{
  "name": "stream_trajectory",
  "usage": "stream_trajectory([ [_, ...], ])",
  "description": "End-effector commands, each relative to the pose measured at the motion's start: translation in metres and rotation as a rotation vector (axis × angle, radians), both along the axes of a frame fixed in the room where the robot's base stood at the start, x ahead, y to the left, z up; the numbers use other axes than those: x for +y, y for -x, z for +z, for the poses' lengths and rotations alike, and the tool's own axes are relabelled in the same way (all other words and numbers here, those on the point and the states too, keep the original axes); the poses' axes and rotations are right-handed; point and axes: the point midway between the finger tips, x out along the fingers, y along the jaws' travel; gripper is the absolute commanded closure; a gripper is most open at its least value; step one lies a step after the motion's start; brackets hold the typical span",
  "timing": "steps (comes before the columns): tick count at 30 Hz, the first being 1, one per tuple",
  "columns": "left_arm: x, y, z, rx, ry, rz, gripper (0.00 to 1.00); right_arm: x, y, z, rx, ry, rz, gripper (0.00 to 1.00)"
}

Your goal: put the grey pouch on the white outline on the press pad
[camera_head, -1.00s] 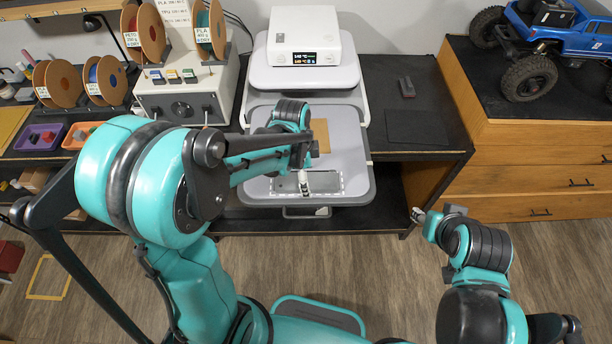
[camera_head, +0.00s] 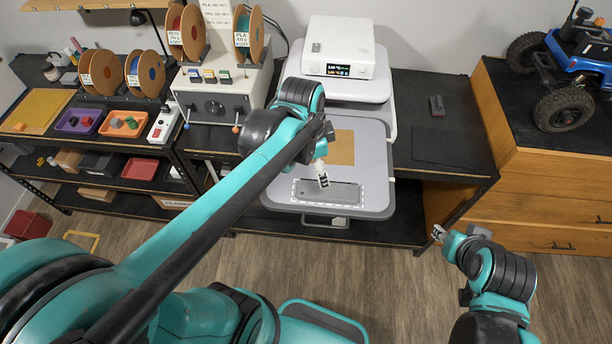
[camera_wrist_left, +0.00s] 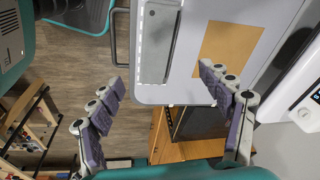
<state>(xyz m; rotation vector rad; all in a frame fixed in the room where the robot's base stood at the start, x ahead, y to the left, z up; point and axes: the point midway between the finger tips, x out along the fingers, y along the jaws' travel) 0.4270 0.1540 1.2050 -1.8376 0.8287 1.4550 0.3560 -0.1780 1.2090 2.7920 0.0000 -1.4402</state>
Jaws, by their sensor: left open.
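The grey pouch (camera_head: 340,194) lies flat near the front of the light grey press pad (camera_head: 376,155). A dashed white outline (camera_head: 364,190) runs around it. My left gripper (camera_head: 322,180) points down above the pouch in the head view. In the wrist view its fingers (camera_wrist_left: 160,77) are spread apart, with nothing between them. My right gripper (camera_head: 439,233) is out over the floor, too small to tell its state.
A brown sheet (camera_head: 341,148) lies on the pad behind the pouch. The white press (camera_head: 340,47) with a display stands at the back. A control box with spools (camera_head: 215,100) is left, and a wooden cabinet (camera_head: 540,180) with a blue crawler is right.

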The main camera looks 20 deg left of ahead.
Motion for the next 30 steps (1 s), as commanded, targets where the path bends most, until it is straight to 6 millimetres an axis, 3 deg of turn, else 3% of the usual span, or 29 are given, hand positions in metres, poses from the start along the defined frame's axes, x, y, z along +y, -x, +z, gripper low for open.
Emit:
stream_trajectory([
  [1,0.003,0.015,0.003,-0.043,0.013,0.11,0.22,0.0,0.0,0.0,0.0,0.0,0.0,0.6],
  [6,0.014,0.046,0.009,-0.204,0.112,0.51,0.22,0.0,0.0,0.0,0.0,0.0,0.0,0.6],
  [12,0.022,0.067,0.006,-0.328,0.247,0.81,0.22,0.0,0.0,0.0,0.0,0.0,0.0,0.6],
  [17,0.024,0.071,0.005,-0.359,0.293,0.891,0.22,0.0,0.0,0.0,0.0,0.0,0.0,0.6],
  [30,0.024,0.071,0.005,-0.359,0.296,0.894,0.22,0.0,0.0,0.0,0.0,0.0,0.0,0.6],
])
